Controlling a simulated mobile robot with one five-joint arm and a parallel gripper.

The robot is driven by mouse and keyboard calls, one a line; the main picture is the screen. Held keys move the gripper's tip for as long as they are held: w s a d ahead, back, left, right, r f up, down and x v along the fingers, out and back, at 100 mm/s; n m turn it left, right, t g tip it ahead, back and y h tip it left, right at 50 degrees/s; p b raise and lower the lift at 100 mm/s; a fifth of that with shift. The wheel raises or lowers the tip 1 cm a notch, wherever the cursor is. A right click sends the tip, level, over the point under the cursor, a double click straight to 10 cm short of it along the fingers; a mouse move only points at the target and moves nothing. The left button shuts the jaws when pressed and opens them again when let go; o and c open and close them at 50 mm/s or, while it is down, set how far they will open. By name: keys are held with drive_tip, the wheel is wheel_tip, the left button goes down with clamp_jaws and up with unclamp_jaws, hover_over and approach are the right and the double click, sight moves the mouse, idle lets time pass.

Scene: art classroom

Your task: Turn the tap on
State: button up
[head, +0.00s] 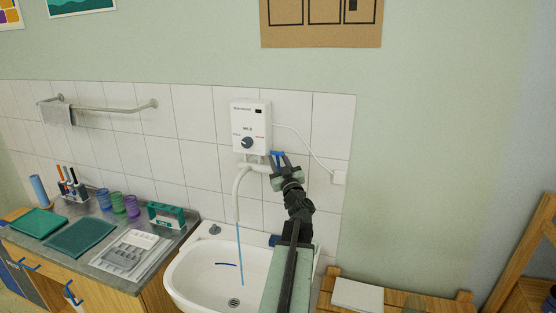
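A white wall-mounted water heater (250,129) with a dark dial hangs on the tiles. Below it is a white tap with a curved spout (237,196). A blue tap lever (277,153) shows at the heater's lower right. A thin blue stream of water (240,255) runs from the spout down into the white basin (190,272). My gripper (281,160) is at the blue lever, its two dark fingers apart with a small gap between the tips. I cannot tell whether they touch the lever. My arm hides part of the basin's right side.
A counter (78,213) at left holds green trays, coloured cups, brushes and a grey organiser (129,252). A towel rail (110,108) is on the wall. A wooden stand (400,298) with a white pad is at lower right.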

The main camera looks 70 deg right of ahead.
drive_tip(key=b+v, duration=0.1)
drive_tip(key=v, duration=0.6)
drive_tip(key=shift+b, duration=0.3)
